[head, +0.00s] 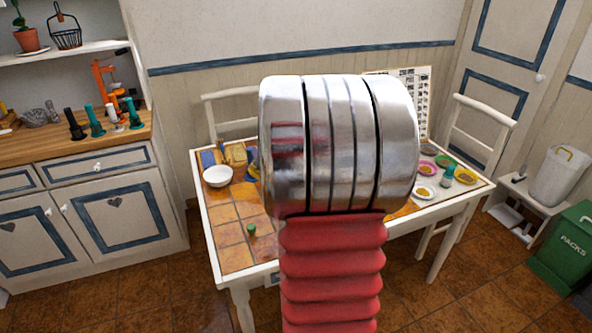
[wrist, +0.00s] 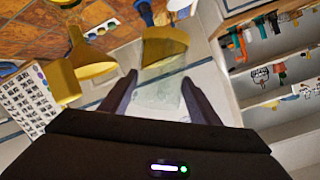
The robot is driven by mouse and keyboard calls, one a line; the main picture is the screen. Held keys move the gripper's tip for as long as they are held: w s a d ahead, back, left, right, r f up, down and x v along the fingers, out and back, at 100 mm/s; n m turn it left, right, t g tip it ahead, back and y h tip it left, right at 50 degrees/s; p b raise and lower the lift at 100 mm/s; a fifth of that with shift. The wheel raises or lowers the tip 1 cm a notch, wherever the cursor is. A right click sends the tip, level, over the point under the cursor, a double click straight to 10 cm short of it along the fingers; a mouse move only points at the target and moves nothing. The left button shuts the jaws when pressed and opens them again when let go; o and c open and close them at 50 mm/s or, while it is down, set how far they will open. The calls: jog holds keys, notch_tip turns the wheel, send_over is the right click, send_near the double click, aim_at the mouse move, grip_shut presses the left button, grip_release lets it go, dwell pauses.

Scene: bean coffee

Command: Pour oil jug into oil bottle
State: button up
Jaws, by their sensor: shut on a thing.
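My gripper (wrist: 160,80) is shut on a clear, see-through vessel, which looks like the oil jug (wrist: 162,88). Yellow oil (wrist: 165,48) shows at its end away from my wrist. The jug is held near the table, at a tilt that I cannot tell exactly. A yellow funnel shape (wrist: 92,58) is left of the jug in the wrist view, apart from it. I cannot make out the oil bottle for certain. In the head view my arm hides the gripper, the jug and the middle of the table.
The tiled table (head: 232,258) holds a white bowl (head: 217,176), a small green item (head: 251,230) and several coloured dishes (head: 466,176) at the right. A picture chart (wrist: 28,98) stands by the table. Chairs (head: 484,125) and a cabinet (head: 75,185) are around. The table's front left is mostly clear.

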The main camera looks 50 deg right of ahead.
jog(key=shift+w+a+f+n+g+h+b, duration=0.35)
jog(key=shift+w+a+n+b, duration=0.2)
jog(key=shift+n+b, duration=0.1)
jog(key=shift+w+a+f+n+g+h+b, duration=0.25)
jog(key=shift+w+a+f+n+b, duration=0.05)
jog(key=shift+w+a+n+b, duration=0.3)
jog(key=shift+w+a+f+n+g+h+b, duration=0.3)
jog(key=shift+w+n+g+b, duration=0.1)
jog(key=shift+n+b, duration=0.35)
dwell(0.6)
dwell(1.6)
jog(key=shift+w+a, duration=0.15)
jog(key=shift+a, duration=0.15)
jog(key=w+a+f+n+t+y, duration=0.1)
jog(key=w+a+n+y, duration=0.2)
jog(key=a, duration=1)
jog(key=w+a+f+n+t+y, duration=0.1)
jog(key=w+a+f+n+y, duration=0.1)
jog(key=a, duration=1.1)
jog(key=w+a+f+n+t+y, duration=0.1)
jog(key=w+a+f+n+y, duration=0.1)
jog(key=a, duration=1.2)
jog(key=w+n+y, duration=0.1)
jog(key=w+y, duration=0.1)
jog(key=shift+w+f+n+t, duration=0.25)
jog(key=shift+w+n+t, duration=0.05)
jog(key=shift+w, duration=0.05)
jog(key=shift+d, duration=0.15)
